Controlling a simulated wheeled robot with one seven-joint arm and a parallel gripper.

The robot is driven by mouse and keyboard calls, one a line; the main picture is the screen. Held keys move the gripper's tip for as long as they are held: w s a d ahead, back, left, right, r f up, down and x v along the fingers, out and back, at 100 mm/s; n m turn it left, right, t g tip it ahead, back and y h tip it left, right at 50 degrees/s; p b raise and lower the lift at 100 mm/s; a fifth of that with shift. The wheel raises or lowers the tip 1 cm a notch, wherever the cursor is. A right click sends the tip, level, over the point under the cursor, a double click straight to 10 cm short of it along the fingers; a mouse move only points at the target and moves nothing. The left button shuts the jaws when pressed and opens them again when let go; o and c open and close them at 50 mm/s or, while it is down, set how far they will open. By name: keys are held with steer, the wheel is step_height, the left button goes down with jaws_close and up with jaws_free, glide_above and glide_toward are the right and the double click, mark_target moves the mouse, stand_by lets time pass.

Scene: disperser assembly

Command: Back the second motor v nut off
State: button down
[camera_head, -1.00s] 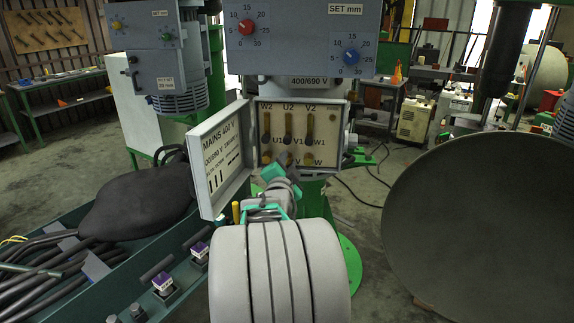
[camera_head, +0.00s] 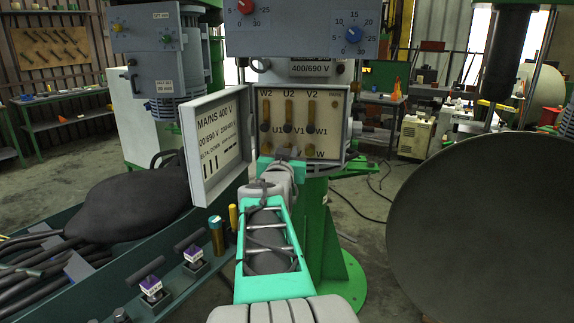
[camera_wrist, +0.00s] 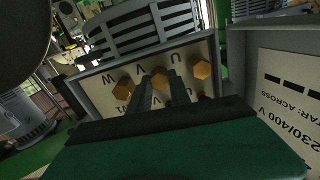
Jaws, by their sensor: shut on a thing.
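The motor terminal box (camera_head: 340,150) stands open in the middle of the head view, with its lettered door swung out to the left. Brass nuts sit in its bottom row; the W nut (camera_head: 309,151) shows there. In the wrist view the picture is turned over, and the U nut (camera_wrist: 202,69) and W nut (camera_wrist: 123,88) stand on either side of the V nut (camera_wrist: 160,79). My gripper (camera_wrist: 160,88) has its two dark fingers around the V nut, shut on it. In the head view my wrist hides the V nut.
The box door (camera_head: 218,145) stands close to the left of my arm. Purple-topped blocks (camera_head: 151,286) and a blue-brown cylinder (camera_head: 216,236) are on the green bench at lower left. A large dark round dish (camera_head: 480,200) fills the right. Black cables lie at left.

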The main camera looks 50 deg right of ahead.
steer(key=n+b, duration=0.7)
steer(key=n, duration=0.4)
steer(key=shift+w, duration=0.1)
steer(key=shift+n+b, duration=0.3)
steer(key=shift+n, duration=0.1)
steer(key=c, duration=1.2)
jaws_free()
steer(key=b+v, duration=0.1)
steer(key=v, duration=0.7)
